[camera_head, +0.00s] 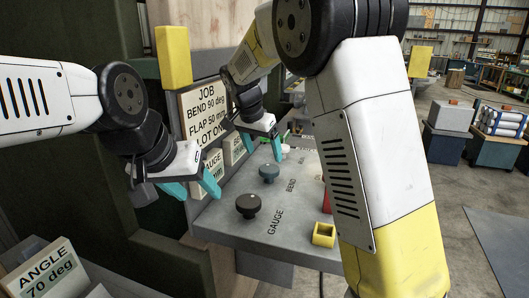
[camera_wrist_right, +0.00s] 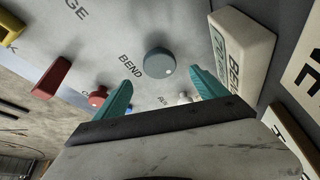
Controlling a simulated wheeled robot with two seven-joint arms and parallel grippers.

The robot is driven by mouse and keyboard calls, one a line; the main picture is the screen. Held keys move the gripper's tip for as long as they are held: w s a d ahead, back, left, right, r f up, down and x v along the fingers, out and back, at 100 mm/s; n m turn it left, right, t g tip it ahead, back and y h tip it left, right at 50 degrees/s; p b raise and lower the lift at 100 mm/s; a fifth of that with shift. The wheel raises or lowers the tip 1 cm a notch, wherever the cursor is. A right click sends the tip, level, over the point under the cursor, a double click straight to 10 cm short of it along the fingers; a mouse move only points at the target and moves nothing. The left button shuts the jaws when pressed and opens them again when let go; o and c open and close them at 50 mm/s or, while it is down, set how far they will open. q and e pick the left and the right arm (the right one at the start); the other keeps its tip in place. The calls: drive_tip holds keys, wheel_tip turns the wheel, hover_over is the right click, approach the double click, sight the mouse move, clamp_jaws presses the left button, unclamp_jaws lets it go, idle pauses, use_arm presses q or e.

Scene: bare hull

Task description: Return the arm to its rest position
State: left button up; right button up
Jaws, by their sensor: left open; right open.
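My left gripper (camera_head: 192,187) hangs open and empty at the left, in front of the grey control panel's left edge. My right gripper (camera_head: 262,147) is open and empty over the far part of the panel (camera_head: 215,232), beyond the blue-grey BEND knob (camera_head: 269,173). In the right wrist view the teal fingers of the right gripper (camera_wrist_right: 164,92) are spread, with the BEND knob (camera_wrist_right: 158,62) showing past them and nothing held. My right arm (camera_head: 365,140) crosses the middle of the head view and hides part of the panel's right side.
A dark GAUGE knob (camera_head: 248,206) and a yellow square socket (camera_head: 323,235) stand up from the panel. A job sign (camera_head: 205,108) and white label blocks are behind it. A red piece (camera_wrist_right: 50,78) shows in the wrist view. An ANGLE sign (camera_head: 48,272) is front left.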

drive_tip(key=s+d+r+n+y, duration=0.1)
drive_tip(key=s+d+n, duration=0.1)
drive_tip(key=s+d, duration=0.3)
drive_tip(key=s+d+r+n+t+y, duration=0.1)
drive_tip(key=s+d, duration=0.5)
drive_tip(key=s, duration=0.7)
drive_tip(key=s+d+r+n+t+y, duration=0.1)
drive_tip(key=s+d+n, duration=0.3)
drive_tip(key=s, duration=0.5)
drive_tip(key=shift+s+d+r+y, duration=0.3)
drive_tip(key=shift+d+r+y, duration=0.35)
drive_tip(key=shift+y, duration=0.15)
